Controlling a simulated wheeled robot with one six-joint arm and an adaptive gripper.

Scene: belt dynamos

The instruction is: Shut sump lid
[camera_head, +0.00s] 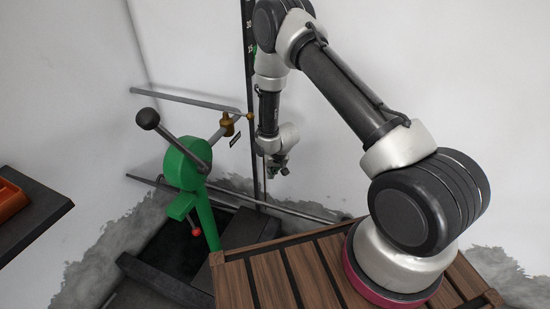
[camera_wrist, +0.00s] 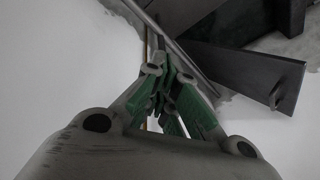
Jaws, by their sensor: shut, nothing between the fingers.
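The sump shows in the head view as a dark square opening (camera_head: 172,248) in the floor, behind the green stand. A dark grey panel, which looks like the sump lid (camera_head: 245,229), stands at its right side, partly hidden by the stand and my wooden deck. In the wrist view the lid (camera_wrist: 236,70) is a flat grey plate with a small handle (camera_wrist: 275,96) near its right end; the dark opening (camera_wrist: 240,18) shows beyond it. My gripper (camera_head: 281,167) hangs above and right of the lid, shut and empty. Its green-padded fingers (camera_wrist: 175,95) are apart from the lid.
A green stand (camera_head: 187,165) with a black-knobbed lever (camera_head: 148,119) and a red knob (camera_head: 196,232) rises beside the opening. Grey rails (camera_head: 185,99) and a black upright scale (camera_head: 248,60) run near the wall. A dark shelf with an orange tray (camera_head: 12,199) is at left.

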